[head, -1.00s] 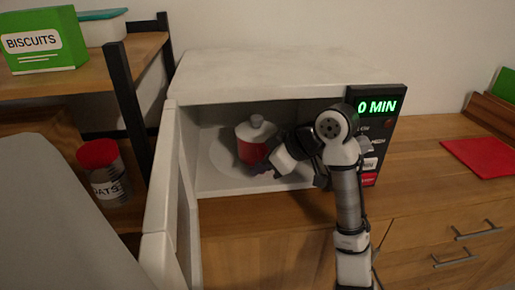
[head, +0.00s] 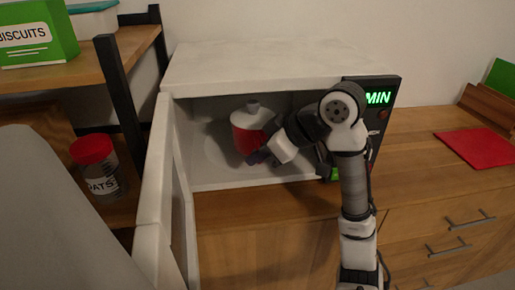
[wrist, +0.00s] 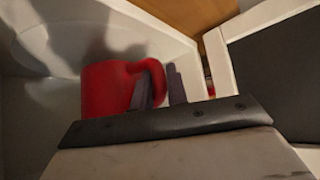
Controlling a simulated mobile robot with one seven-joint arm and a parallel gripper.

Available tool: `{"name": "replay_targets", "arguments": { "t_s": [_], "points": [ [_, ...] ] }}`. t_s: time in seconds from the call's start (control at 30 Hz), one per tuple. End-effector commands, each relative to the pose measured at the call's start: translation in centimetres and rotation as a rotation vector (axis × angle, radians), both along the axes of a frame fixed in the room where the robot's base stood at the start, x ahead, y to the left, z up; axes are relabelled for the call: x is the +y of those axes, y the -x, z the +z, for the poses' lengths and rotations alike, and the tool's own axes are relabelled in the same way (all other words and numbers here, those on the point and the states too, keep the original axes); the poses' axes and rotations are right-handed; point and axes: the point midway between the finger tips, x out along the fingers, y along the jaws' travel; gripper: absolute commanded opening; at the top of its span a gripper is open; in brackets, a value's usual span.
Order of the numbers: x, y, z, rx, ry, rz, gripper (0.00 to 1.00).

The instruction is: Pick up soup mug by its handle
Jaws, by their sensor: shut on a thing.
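The soup mug (head: 246,138) is red with a pale top and knob, inside the open microwave (head: 270,70). In the wrist view the mug (wrist: 103,92) shows its red side and its handle (wrist: 156,72) at right. My gripper (head: 259,157) is at the mug's lower right, shut on the handle. In the wrist view the dark fingers (wrist: 163,85) are at the handle, one within its loop. A round pale plate (head: 214,152) lies on the microwave floor, partly behind the mug. The mug seems raised off the plate and slightly tilted.
The open microwave door (head: 158,200) stands to the left of the opening. The display panel (head: 378,98) is at right, behind my arm. A red-lidded oats jar (head: 95,165) and a green biscuits box (head: 38,38) are at left. The right counter has a red mat (head: 474,148).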

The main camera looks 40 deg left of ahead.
Motion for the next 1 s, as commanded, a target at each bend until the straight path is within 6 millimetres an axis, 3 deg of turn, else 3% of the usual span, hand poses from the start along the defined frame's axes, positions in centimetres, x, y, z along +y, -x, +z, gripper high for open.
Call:
{"name": "replay_targets", "arguments": {
  "t_s": [0.5, 0.7, 1.0],
  "points": [
    [-9.0, 7.6, 0.0, -0.004, -0.003, -0.001, 0.0],
    [-10.8, 9.2, 0.1, -0.002, -0.004, 0.0, 0.0],
    [-11.4, 9.7, 0.0, 0.001, -0.002, 0.0, 0.0]
  ]
}}
